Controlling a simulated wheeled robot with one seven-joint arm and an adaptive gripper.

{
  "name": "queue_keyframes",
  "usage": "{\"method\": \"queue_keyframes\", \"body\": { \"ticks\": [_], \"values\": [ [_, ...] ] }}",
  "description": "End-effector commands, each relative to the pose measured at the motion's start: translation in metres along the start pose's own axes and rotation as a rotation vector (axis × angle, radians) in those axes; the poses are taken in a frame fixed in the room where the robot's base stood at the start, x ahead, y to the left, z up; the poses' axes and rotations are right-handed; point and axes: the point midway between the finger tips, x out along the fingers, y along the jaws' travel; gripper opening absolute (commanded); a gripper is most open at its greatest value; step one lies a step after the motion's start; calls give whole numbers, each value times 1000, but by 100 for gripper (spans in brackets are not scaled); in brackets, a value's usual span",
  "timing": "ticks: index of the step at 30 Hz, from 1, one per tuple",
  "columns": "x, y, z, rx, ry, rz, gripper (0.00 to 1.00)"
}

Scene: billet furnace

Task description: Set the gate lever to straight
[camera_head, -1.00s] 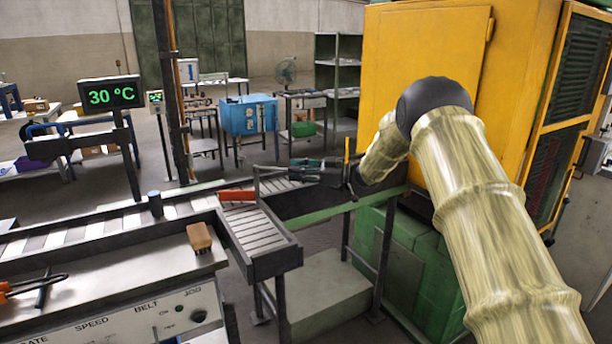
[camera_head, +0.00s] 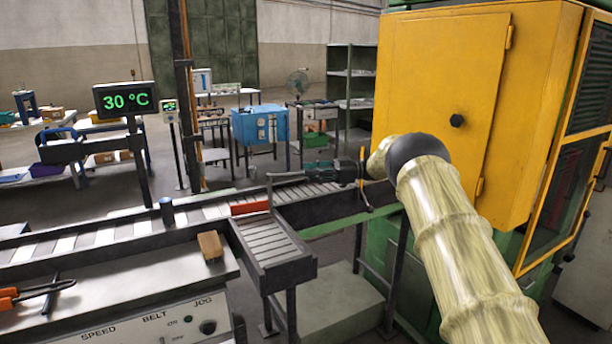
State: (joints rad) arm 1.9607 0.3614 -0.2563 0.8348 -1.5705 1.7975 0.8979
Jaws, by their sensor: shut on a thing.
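The gate lever (camera_head: 269,190) is a thin grey upright with an arm bent to the right at its top. It stands at the right end of a red gate bar (camera_head: 250,208), where the side chute meets the main conveyor. The red bar lies across the mouth of the side chute. My gripper (camera_head: 306,175) is dark and reaches in from the right over the conveyor rollers. It is shut on the lever's top arm. The fingertips are small and partly lost against the dark conveyor.
The side chute (camera_head: 281,262) slopes toward me. A brown block (camera_head: 210,245) rests on the control panel (camera_head: 150,290), with orange-handled tongs (camera_head: 35,291) at left. The yellow cabinet (camera_head: 440,90) is close to my arm on the right.

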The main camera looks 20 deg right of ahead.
Motion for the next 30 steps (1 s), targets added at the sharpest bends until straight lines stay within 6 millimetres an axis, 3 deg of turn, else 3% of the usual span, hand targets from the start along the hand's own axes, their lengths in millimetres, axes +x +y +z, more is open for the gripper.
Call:
{"method": "queue_keyframes", "body": {
  "ticks": [9,10,13,24,30],
  "values": [
    [0,0,0,0,1,-1,0],
    [0,0,0,0,1,-1,33],
    [0,0,0,0,1,-1,51],
    [-2,0,0,0,1,0,52],
    [-22,1,1,0,-1,3,52]
  ]
}}
